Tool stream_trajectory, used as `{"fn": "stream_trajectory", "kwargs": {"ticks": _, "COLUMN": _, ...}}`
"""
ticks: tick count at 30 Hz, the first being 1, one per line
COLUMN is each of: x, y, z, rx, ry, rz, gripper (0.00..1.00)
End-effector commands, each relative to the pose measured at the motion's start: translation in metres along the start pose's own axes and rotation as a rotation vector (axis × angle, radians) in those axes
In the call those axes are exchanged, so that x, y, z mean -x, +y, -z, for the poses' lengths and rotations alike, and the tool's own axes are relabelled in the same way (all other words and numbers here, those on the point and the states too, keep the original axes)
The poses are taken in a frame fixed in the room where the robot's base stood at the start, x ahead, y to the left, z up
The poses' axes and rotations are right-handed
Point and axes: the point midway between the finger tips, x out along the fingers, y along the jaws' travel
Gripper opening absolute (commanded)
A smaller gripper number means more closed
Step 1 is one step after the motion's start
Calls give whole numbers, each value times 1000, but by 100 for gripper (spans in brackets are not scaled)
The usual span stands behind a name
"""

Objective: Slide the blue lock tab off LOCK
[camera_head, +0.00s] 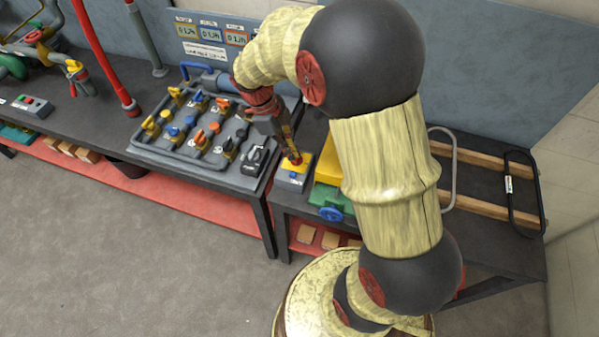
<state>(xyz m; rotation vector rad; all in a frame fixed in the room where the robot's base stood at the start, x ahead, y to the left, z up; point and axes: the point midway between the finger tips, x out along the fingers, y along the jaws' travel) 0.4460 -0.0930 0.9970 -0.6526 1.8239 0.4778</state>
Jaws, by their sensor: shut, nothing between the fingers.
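My gripper (291,146) hangs down from the arm with its fingers shut and empty. Its tips are at or just above a small grey box with a yellow top (296,171); I cannot tell whether they touch it. A red spot shows at the tips, too small to tell apart from the box. The grey board (180,152) to the left carries several small switches and knobs in yellow, blue, orange and black. Blue pieces (171,131) show on it, but I cannot tell which one is the lock tab. No label reading LOCK is legible.
My arm hides much of the right table. A yellow and green box with a blue knob (332,213) stands right of the gripper. Dark and grey hoop handles (523,190) with wooden bars lie further right. Pipes (104,60) stand at left. Label cards (211,33) hang behind.

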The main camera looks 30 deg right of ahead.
Motion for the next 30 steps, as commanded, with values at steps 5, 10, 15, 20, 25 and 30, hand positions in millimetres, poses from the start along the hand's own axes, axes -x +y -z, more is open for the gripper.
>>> {"fn": "stream_trajectory", "kwargs": {"ticks": 5, "x": 0, "y": 0, "z": 0, "rx": -37, "ry": 0, "rz": 0, "gripper": 0}}
{"fn": "stream_trajectory", "kwargs": {"ticks": 10, "x": 0, "y": 0, "z": 0, "rx": -36, "ry": 0, "rz": 0, "gripper": 0}}
{"fn": "stream_trajectory", "kwargs": {"ticks": 15, "x": -4, "y": 0, "z": 0, "rx": -35, "ry": 0, "rz": -1, "gripper": 0}}
{"fn": "stream_trajectory", "kwargs": {"ticks": 20, "x": -23, "y": 1, "z": 0, "rx": -35, "ry": 1, "rz": -2, "gripper": 0}}
{"fn": "stream_trajectory", "kwargs": {"ticks": 25, "x": -54, "y": 1, "z": 0, "rx": -36, "ry": 1, "rz": -3, "gripper": 0}}
{"fn": "stream_trajectory", "kwargs": {"ticks": 30, "x": -81, "y": 1, "z": 0, "rx": -34, "ry": 1, "rz": -2, "gripper": 0}}
